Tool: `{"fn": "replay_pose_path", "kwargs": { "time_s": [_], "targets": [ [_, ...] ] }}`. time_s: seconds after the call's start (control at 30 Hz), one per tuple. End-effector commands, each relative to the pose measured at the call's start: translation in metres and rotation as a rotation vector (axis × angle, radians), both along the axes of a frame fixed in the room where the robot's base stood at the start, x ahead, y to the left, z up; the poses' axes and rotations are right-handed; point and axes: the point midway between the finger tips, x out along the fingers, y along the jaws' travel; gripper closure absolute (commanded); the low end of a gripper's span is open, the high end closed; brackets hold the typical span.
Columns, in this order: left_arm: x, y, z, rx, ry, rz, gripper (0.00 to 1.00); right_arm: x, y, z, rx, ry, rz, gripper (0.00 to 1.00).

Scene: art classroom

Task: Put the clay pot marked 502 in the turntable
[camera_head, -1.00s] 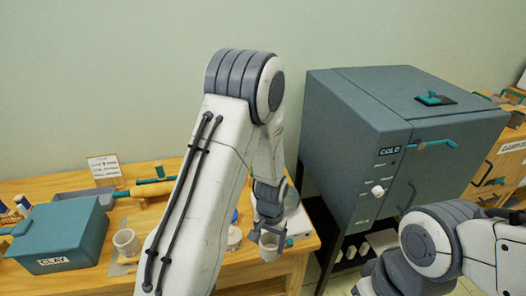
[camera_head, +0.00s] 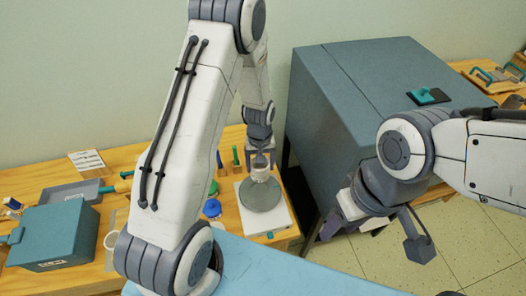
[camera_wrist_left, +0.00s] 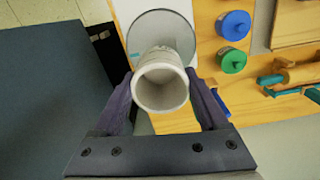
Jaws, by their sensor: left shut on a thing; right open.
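My left gripper (camera_head: 260,160) is shut on a pale clay pot (camera_head: 260,174), which it holds upright over the turntable. The turntable's round grey disc (camera_head: 262,198) sits on a white base on the wooden bench. In the left wrist view the pot (camera_wrist_left: 162,82) is between the two dark fingers, its open mouth facing the camera. The disc (camera_wrist_left: 152,22) lies beyond it. I cannot tell whether the pot touches the disc, and no number is readable on it. My right gripper (camera_head: 350,222) is open and empty, right of the bench near the kiln.
A teal clay box (camera_head: 52,236) and another pale pot (camera_head: 110,240) stand at the bench's left. Blue (camera_wrist_left: 234,25) and green (camera_wrist_left: 232,60) lidded jars stand beside the turntable. The large grey-green kiln (camera_head: 385,85) stands close to the right.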

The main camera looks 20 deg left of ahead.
Motion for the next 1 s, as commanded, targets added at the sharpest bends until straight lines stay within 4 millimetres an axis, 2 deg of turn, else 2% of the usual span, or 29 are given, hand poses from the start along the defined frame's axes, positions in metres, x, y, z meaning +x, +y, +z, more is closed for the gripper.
{"fn": "replay_pose_path", "kwargs": {
  "time_s": [0.27,1.0],
  "targets": [
    [-0.001,0.003,-0.018,0.0,0.0,0.004,0.87,0.0,0.0,-0.015,-0.001,0.001,0.001,0.5],
    [0.0,0.0,-0.091,0.0,0.0,-0.001,0.87,0.0,0.0,-0.071,0.0,0.001,-0.006,0.5]
  ]
}}
